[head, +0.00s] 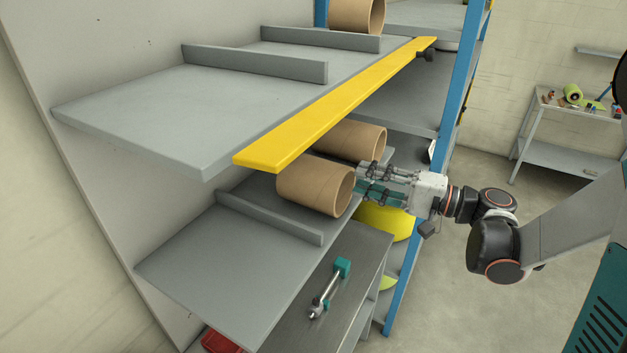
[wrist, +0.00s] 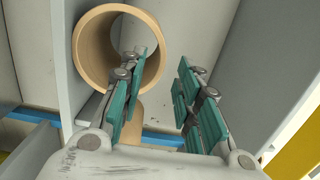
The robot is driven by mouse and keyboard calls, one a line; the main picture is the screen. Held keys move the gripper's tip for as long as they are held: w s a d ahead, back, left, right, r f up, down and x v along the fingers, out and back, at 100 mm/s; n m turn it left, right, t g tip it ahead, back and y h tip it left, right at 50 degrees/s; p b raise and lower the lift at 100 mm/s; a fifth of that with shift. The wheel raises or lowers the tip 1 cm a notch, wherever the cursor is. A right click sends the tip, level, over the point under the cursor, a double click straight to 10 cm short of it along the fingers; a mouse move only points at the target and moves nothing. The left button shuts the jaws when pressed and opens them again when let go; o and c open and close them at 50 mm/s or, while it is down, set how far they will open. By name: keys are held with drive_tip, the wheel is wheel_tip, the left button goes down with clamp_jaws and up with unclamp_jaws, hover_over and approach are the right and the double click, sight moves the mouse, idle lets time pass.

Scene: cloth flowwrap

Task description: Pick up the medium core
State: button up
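Two brown cardboard cores lie on their sides on the middle shelf in the head view: a nearer core (head: 306,185) and one behind it (head: 352,139). A third core (head: 357,14) lies on the top shelf. I cannot tell for sure which is the medium one. My gripper (head: 361,180) is at the open right end of the nearer core. In the wrist view my gripper (wrist: 165,70) is open, with nothing between its teal-padded fingers. There, one core's open end (wrist: 84,50) faces the camera, and the left finger overlaps its rim; whether it reaches inside is unclear.
A yellow-edged top shelf (head: 290,134) overhangs the cores closely. A grey divider (head: 268,218) stands on the middle shelf (head: 190,265). A blue rack post (head: 404,275) stands near my gripper. A teal-and-silver tool (head: 328,287) lies on a lower surface.

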sight(326, 165)
drive_tip(key=shift+w+p+x, duration=0.15)
drive_tip(key=shift+p+x, duration=0.05)
drive_tip(key=shift+x, duration=2.4)
drive_tip(key=shift+w+p+x, duration=0.1)
drive_tip(key=shift+p+x, duration=0.05)
drive_tip(key=shift+x, duration=2.45)
drive_tip(key=shift+d, duration=0.15)
clamp_jaws()
